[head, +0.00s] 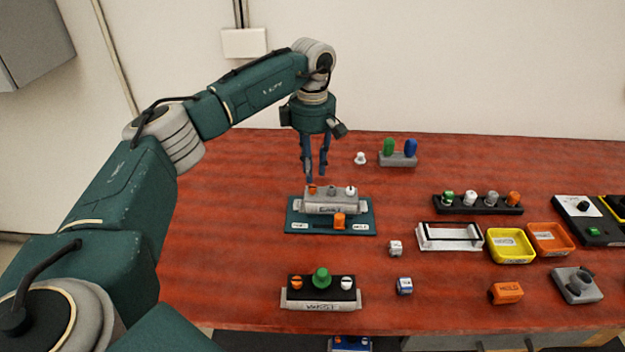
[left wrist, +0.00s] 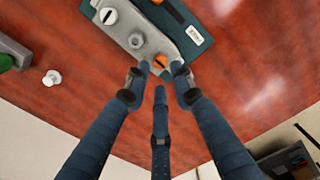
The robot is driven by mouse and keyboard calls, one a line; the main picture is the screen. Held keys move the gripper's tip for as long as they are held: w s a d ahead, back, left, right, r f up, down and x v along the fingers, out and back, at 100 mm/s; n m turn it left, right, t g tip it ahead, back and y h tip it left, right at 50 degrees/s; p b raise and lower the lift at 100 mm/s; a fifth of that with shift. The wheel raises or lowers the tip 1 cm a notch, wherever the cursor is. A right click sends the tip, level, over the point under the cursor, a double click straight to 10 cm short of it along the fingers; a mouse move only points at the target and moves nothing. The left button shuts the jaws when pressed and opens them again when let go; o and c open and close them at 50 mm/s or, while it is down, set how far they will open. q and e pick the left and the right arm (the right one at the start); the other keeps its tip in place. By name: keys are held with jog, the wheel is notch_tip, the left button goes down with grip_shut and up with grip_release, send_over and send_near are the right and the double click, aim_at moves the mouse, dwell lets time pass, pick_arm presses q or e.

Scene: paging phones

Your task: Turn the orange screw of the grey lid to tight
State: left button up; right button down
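The grey lid (head: 330,207) lies on a teal base plate (head: 297,226) in the middle of the table. Its orange screw (head: 312,190) is at the left end, with a grey knob (head: 332,190) in the middle and a white screw (head: 351,190) at the right end. In the left wrist view the orange screw (left wrist: 160,63) shows a dark slot. My left gripper (head: 315,177) points down just above the orange screw. Its fingertips (left wrist: 161,76) are apart with nothing held between them; whether they touch the screw is unclear. My right gripper is not in view.
A black lid (head: 321,290) with a green knob stands in front. An orange piece (head: 339,221) sits on the plate's front. A white knob (head: 360,158) and a grey block (head: 398,160) with green and blue pegs stand behind. Trays and a knob rack (head: 478,207) fill the right.

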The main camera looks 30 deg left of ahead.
aim_at(313, 186)
pick_arm(q)
notch_tip(313, 186, up, 7)
dwell(0.3)
jog(key=shift+f, duration=0.1)
